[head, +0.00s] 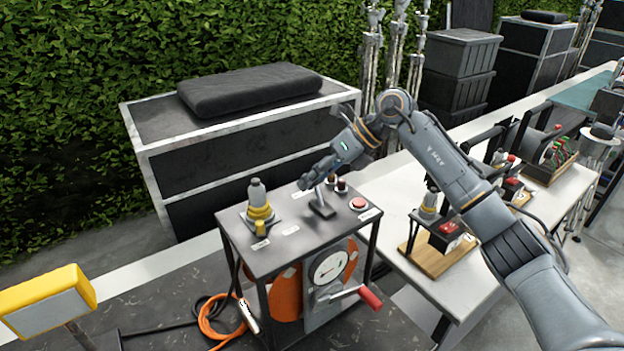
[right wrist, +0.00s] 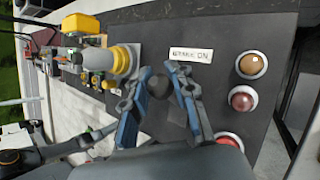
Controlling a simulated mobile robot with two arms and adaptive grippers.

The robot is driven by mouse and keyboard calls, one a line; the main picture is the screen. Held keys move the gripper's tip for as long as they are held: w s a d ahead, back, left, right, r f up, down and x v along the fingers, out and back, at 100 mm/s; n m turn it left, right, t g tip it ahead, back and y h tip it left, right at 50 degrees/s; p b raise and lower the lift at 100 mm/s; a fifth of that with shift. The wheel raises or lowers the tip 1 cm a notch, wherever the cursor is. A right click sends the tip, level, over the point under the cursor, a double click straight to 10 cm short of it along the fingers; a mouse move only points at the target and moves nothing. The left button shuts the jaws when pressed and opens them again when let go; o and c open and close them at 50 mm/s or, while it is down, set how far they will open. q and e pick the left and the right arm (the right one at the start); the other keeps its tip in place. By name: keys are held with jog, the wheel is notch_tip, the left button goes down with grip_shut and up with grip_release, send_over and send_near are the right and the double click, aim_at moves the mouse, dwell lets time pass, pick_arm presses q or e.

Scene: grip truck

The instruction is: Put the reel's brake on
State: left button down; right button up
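The cable reel, with an orange drum (head: 286,296), sits under a dark panel top (head: 275,247). A short brake lever (head: 322,208) stands on that top. Its round dark knob (right wrist: 159,87) shows in the right wrist view, beside a white "BRAKE ON" label (right wrist: 191,54). My right gripper (head: 311,183) is over the lever. In the right wrist view the fingers (right wrist: 162,75) stand on either side of the knob, with a narrow gap visible on the right; firm contact is not visible. The lever's shaft is mostly hidden in the wrist view. My left gripper is out of view.
A yellow-collared fitting (head: 259,210) and a red button (head: 358,203) stand on the same top. A red-handled crank (head: 369,297) sticks out in front. A white bench (head: 392,205) with devices stands at right, a black case (head: 235,130) behind.

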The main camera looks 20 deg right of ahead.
jog(key=o, duration=0.3)
jog(key=shift+d, duration=0.1)
jog(key=v, duration=1.2)
